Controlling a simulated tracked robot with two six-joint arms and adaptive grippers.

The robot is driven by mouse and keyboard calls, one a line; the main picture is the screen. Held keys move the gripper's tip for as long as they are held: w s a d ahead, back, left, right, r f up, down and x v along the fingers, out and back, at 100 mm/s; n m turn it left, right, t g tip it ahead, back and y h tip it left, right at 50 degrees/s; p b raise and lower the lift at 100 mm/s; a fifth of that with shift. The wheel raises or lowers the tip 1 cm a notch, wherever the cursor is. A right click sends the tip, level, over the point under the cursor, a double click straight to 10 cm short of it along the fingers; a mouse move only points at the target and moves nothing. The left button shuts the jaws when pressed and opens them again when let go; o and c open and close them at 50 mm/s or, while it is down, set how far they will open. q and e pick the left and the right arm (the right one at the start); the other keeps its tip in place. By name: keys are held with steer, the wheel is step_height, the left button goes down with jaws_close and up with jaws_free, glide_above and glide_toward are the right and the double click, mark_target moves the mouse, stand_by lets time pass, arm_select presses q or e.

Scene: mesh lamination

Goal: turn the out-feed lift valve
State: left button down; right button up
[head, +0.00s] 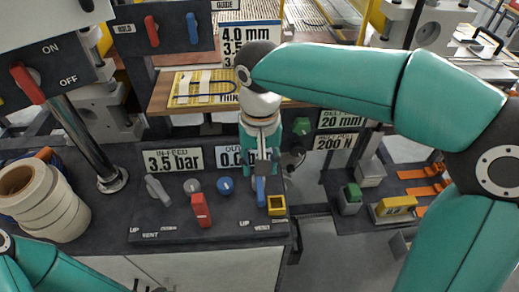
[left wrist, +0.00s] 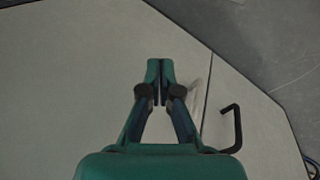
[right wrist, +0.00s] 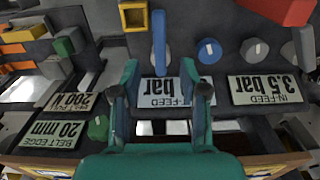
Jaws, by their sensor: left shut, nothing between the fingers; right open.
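The out-feed lift valve is a blue lever (head: 261,191) on the dark panel, beside printed UP, VENT and partly hidden DOWN marks. It also shows in the right wrist view (right wrist: 158,42), standing upright in the picture. My right gripper (right wrist: 160,72) is open above the panel, its fingertips on either side of the lever's near end in that view; contact cannot be told. In the head view the right gripper (head: 260,160) partly covers the out-feed gauge (head: 229,157), which reads about 0.0 bar. My left gripper (left wrist: 155,80) is shut and empty in front of pale cabinet doors.
A grey in-feed lever (head: 157,190), grey knob (head: 192,186), blue knob (head: 225,186) and red lever (head: 201,210) share the panel. A yellow square part (head: 276,204) sits close right of the blue lever. Tape rolls (head: 42,205) stand at left.

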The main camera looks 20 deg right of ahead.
steer(key=shift+r, duration=2.15)
